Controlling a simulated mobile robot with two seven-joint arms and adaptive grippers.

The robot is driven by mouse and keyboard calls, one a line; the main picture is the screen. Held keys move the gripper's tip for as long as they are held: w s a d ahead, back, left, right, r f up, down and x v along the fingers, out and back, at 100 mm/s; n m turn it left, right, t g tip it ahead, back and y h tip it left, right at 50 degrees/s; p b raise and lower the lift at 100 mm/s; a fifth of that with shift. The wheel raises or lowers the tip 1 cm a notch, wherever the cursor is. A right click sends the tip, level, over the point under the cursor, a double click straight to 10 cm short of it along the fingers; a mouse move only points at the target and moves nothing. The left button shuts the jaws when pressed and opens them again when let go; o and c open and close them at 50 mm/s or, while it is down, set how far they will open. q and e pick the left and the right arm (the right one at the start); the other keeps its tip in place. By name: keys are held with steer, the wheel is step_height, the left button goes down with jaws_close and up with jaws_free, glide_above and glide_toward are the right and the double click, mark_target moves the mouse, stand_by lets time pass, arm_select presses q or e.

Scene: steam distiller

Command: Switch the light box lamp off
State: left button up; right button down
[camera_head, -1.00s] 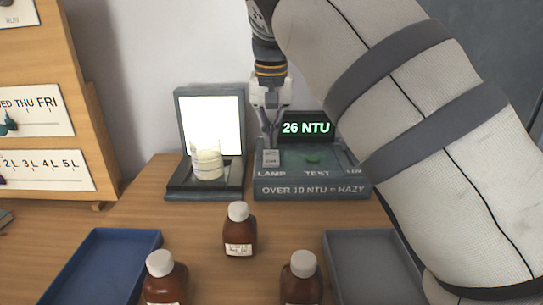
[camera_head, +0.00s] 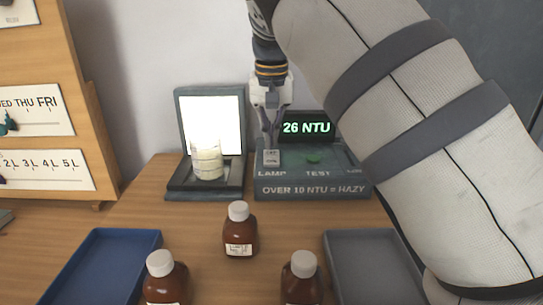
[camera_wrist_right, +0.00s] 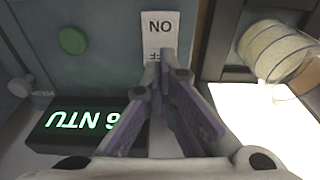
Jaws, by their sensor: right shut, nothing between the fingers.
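The light box (camera_head: 184,112) stands at the back of the table with its panel lit bright white. To its right is the grey-green meter (camera_head: 312,190), which has a white lamp switch (camera_head: 271,160) above the word LAMP. In the right wrist view the switch (camera_wrist_right: 160,22) shows the upside-down word ON, and the fingertips partly cover its other lettering. My right gripper (camera_head: 270,142) is shut and empty, its tips at or just above the switch; I cannot tell whether they touch. It also shows in the right wrist view (camera_wrist_right: 160,62). My left gripper is out of view.
The display (camera_head: 306,128) reads 26 NTU, and a green test button (camera_head: 313,159) sits right of the switch. Brown bottles (camera_head: 239,232), a blue tray (camera_head: 72,270) and a grey tray (camera_head: 372,238) are in front.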

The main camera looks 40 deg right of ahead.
mark_target(271, 153)
steer(key=shift+f, duration=1.2)
stand_by(0.6)
steer(key=shift+r, duration=3.55)
